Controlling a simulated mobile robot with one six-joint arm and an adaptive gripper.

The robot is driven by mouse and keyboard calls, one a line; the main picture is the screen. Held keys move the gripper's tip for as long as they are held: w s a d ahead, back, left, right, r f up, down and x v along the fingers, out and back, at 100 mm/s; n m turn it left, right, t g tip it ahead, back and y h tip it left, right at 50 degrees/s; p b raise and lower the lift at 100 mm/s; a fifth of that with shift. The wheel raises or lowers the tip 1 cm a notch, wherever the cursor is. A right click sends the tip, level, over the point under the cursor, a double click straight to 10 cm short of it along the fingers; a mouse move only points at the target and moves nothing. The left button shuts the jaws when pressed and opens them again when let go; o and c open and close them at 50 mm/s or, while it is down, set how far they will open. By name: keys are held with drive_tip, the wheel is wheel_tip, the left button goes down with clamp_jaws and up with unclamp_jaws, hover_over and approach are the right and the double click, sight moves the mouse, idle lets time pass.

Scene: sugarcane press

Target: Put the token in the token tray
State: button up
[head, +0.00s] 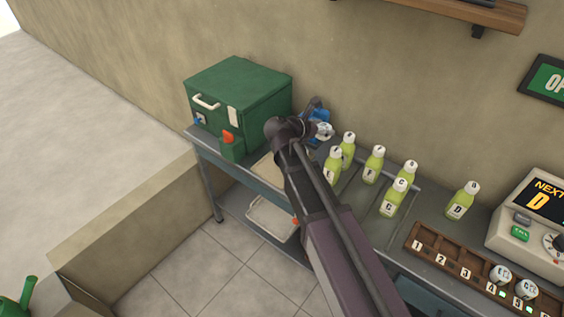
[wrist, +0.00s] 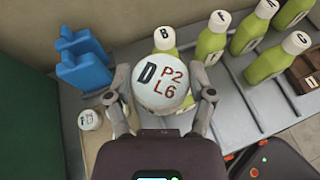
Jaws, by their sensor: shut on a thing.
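The token (wrist: 162,84) is a round white disc marked D, P2 and L6. My gripper (wrist: 164,100) is shut on it, with one finger on each side, and holds it with its face up to the wrist camera. In the head view my gripper (head: 318,130) is at the back of the bench, right of the green box; the arm hides much of it. A brown wooden tray with numbered slots (head: 440,262) is at the right, with round white tokens at its right end. A tan tray (head: 268,168) lies beside the green box. Neither tray is labelled as the token tray.
Several green-yellow bottles (head: 373,166) with lettered white caps stand right of my gripper. Blue blocks (wrist: 84,60) and a small white disc (wrist: 89,119) are left of it. The green box (head: 238,90) and the display machine (head: 535,215) flank the bench.

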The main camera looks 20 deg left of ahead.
drive_tip(key=shift+s+a+f, duration=0.1)
drive_tip(key=shift+a, duration=0.1)
drive_tip(key=s+a+f+n+t+y+b, duration=0.1)
drive_tip(key=s+f+b, duration=0.1)
drive_tip(key=f+b, duration=0.3)
drive_tip(key=s+a+f+n+y+b, duration=0.1)
drive_tip(key=s+a+f+b, duration=0.1)
drive_tip(key=f+b, duration=0.3)
drive_tip(key=s+a+f+n+t+y+b, duration=0.1)
drive_tip(key=s+a+f+n+y+b, duration=0.1)
drive_tip(key=f+b, duration=0.3)
drive_tip(key=shift+s+t, duration=0.3)
drive_tip(key=shift+s, duration=0.35)
drive_tip(key=shift+s+a+f+n+y+b, duration=0.2)
drive_tip(key=shift+a+f+n+y+b, duration=0.05)
drive_tip(key=shift+n+y+b, duration=0.1)
drive_tip(key=shift+w+a, duration=0.1)
drive_tip(key=b, duration=0.2)
hover_over(264, 169)
drive_tip(key=shift+f, duration=0.75)
drive_tip(key=shift+f+b, duration=1.55)
drive_tip(key=shift+f, duration=0.25)
drive_tip(key=shift+f, duration=0.15)
